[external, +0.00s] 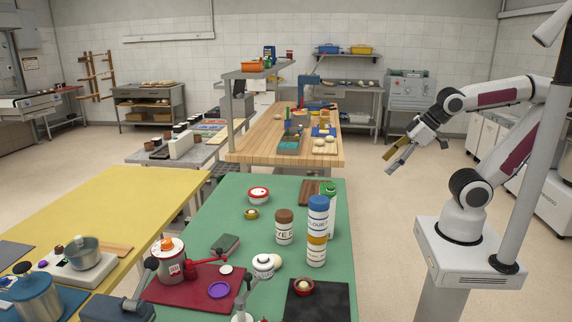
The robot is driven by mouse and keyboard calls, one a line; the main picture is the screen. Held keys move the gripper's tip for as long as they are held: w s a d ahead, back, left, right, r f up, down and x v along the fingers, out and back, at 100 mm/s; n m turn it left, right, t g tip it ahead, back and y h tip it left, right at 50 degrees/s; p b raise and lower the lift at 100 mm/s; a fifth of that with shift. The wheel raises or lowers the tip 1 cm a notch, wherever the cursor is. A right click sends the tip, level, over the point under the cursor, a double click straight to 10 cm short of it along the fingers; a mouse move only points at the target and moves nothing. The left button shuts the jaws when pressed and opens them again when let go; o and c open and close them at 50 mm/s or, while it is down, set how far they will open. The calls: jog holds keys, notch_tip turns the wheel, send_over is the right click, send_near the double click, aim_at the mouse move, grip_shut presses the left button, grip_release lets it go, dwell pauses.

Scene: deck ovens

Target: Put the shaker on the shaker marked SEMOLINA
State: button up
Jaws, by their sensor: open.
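Several shakers with coloured lids stand on the green table. A blue-lidded shaker (318,216), its label reading like FLOUR, appears upright on top of a yellow-lidded shaker (316,255). A brown-lidded shaker (284,231), its label partly readable as RYE, stands just left of them. A green-lidded shaker (331,193) stands behind the stack and is partly hidden by it. I cannot read SEMOLINA on any label. My gripper (388,163) is open and empty, in the air right of the table, apart from all the shakers.
A red-and-white tin (258,195) and a small brass-coloured dish (251,214) lie left of the shakers. A black mat (330,306) with a red bowl and a dark red mat (168,290) with apparatus are nearer. The green table (215,212) is clear at its far left.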

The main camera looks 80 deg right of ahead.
jog(key=s+a+f+g+y, duration=0.1)
jog(key=s+a, duration=0.3)
jog(key=s, duration=0.1)
jog(key=shift+f, duration=0.3)
